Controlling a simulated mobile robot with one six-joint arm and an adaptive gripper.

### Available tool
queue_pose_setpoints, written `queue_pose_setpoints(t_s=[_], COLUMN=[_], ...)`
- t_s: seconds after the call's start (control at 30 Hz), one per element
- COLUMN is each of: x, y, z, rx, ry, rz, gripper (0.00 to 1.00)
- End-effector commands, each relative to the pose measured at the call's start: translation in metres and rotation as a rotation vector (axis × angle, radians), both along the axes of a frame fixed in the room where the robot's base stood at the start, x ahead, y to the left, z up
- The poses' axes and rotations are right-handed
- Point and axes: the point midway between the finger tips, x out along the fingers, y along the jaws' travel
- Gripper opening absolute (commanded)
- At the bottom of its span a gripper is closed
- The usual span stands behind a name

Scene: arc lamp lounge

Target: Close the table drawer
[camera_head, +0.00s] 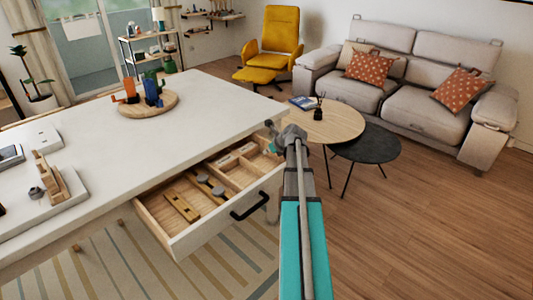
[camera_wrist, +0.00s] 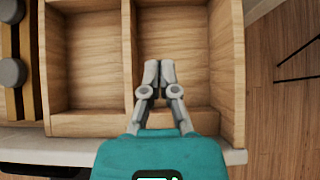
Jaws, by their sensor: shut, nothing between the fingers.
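The table drawer (camera_head: 225,222) stands open, pulled out from under the white-topped table (camera_head: 185,110). Its pale front carries a dark bar handle (camera_head: 249,206), which also shows at the lower left of the wrist view (camera_wrist: 40,171). Wooden dividers split the drawer into compartments. My gripper (camera_wrist: 160,68) is shut and empty, its fingertips together over the right-hand compartment, behind the drawer front. I cannot tell whether they touch the wood. In the head view my arm reaches to the drawer's right end, and the fingertips are hard to make out.
Wooden pieces (camera_head: 181,206) lie in the drawer's left compartment. A round tray (camera_head: 148,104) with cactus-like figures and a wooden stand (camera_head: 50,178) are on the tabletop. A round coffee table (camera_head: 335,122) and a dark low table (camera_head: 366,149) stand beyond. Floor at right is clear.

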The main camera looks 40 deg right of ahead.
Motion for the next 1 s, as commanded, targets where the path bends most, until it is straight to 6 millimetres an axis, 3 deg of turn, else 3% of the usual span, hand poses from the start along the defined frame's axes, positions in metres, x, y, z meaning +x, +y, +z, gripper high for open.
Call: queue_pose_setpoints(t_s=[0.8, 1.0], x=[0.063, 0.088], y=[0.005, 0.007], z=[-0.065, -0.060], rx=[0.000, 0.000], ry=[0.000, 0.000], rz=[0.001, 0.001], gripper=[0.00, 0.00])
